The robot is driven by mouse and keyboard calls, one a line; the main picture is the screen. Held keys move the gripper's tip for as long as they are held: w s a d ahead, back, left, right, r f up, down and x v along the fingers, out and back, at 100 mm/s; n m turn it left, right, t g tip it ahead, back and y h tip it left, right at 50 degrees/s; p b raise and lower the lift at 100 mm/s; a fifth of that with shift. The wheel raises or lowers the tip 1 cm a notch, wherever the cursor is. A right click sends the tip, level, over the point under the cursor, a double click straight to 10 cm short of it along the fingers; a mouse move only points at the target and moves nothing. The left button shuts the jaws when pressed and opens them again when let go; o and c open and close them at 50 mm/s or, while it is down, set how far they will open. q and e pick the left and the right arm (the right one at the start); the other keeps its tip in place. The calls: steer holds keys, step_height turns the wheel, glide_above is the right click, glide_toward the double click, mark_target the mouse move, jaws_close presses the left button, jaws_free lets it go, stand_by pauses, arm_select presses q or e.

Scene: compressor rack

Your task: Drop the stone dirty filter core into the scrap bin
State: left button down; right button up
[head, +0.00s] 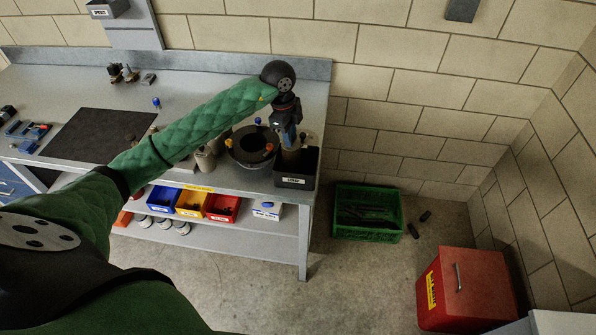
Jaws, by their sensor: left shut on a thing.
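My left gripper (289,142) points down at the right end of the workbench. It is shut on a stone-coloured filter core (291,158), a short tan cylinder. The core is upright over the mouth of a small black bin (296,182) with a white label too small to read surely. The core's lower end is hidden by the bin's front wall, so I cannot tell whether it touches the bottom. My right gripper is not in view.
A dark round housing (241,155) stands just left of the bin, with another tan cylinder (205,161) beside it. Blue, yellow and red trays (221,214) sit on the lower shelf. A green crate (366,233) and a red box (470,285) stand on the floor.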

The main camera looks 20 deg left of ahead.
arm_select(q)
steer(key=shift+f, duration=0.4)
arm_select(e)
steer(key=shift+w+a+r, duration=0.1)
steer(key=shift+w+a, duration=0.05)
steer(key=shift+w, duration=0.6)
arm_select(q)
steer(key=c, duration=1.2)
jaws_free()
steer(key=shift+c, duration=0.2)
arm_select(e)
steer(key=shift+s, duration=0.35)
arm_select(q)
steer(key=shift+r+b, duration=0.35)
steer(key=shift+b, duration=0.1)
steer(key=r+b, duration=0.1)
steer(key=r, duration=0.2)
steer(key=a+r+b, duration=0.1)
steer(key=r, duration=0.1)
steer(key=shift+w+r+b, duration=0.1)
steer(key=shift+r+b, duration=0.15)
steer(key=shift+b, duration=0.1)
steer(key=shift+r, duration=0.75)
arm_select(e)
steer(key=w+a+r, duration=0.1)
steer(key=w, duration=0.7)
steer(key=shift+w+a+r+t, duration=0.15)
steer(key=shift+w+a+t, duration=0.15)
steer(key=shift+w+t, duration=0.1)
